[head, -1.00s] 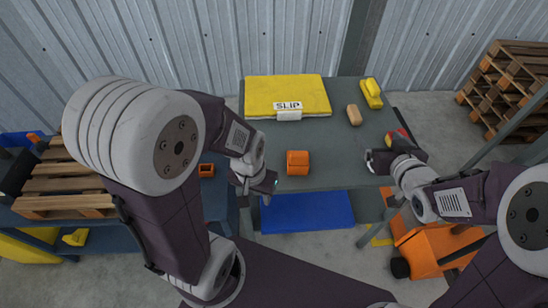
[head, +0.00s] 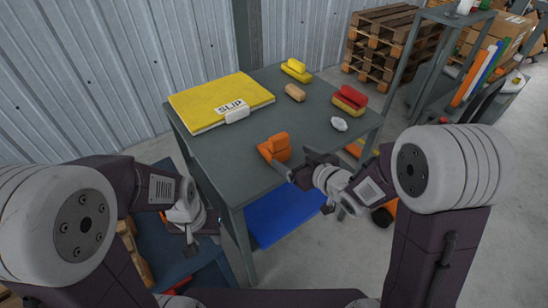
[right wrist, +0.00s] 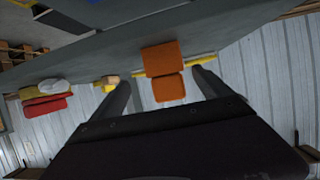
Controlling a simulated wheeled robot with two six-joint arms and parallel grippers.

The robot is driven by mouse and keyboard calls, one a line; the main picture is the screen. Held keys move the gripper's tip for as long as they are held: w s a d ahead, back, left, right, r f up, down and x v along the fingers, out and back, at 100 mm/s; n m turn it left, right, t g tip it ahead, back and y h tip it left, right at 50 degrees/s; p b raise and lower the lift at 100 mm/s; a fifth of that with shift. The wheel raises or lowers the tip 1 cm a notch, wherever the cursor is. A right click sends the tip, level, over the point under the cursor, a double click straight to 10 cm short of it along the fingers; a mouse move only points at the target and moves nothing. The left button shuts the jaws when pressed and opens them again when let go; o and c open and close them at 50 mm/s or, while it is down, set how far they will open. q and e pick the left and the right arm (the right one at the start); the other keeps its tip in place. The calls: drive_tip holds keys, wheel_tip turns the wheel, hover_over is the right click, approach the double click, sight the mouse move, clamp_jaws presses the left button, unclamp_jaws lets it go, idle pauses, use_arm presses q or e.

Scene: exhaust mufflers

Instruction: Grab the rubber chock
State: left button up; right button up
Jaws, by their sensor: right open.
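An orange two-part block (head: 275,148), which looks like the rubber chock, sits near the front edge of the grey table. My right gripper (head: 300,166) is at its right, close to it at the table's front edge. In the right wrist view the orange block (right wrist: 163,60) shows between the two spread fingers (right wrist: 161,92); I see no grip on it, and contact is unclear. My left gripper (head: 191,243) hangs off the table's left side, pointing down; its jaws are too small to read.
A yellow pad labelled SLIP (head: 220,100) lies at the table's back left. A tan block (head: 295,92), yellow piece (head: 296,70), red-and-yellow piece (head: 349,99) and small white item (head: 339,124) stand further right. A blue panel (head: 285,217) is below the table.

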sight(281, 153)
drive_tip(key=shift+a+f, duration=0.15)
drive_tip(key=shift+a, duration=0.15)
drive_tip(key=x, duration=0.3)
drive_tip(key=shift+w+a+f+b, duration=0.15)
drive_tip(key=shift+w+a+b, duration=0.05)
drive_tip(key=shift+w+b, duration=0.15)
drive_tip(key=x, duration=0.4)
drive_tip(key=shift+a+b, duration=0.25)
drive_tip(key=shift+b, duration=0.15)
drive_tip(key=shift+w+a, duration=0.15)
drive_tip(key=shift+w, duration=0.3)
drive_tip(key=shift+s, duration=0.1)
drive_tip(key=shift+c, duration=1.2)
drive_tip(key=c, duration=1.6)
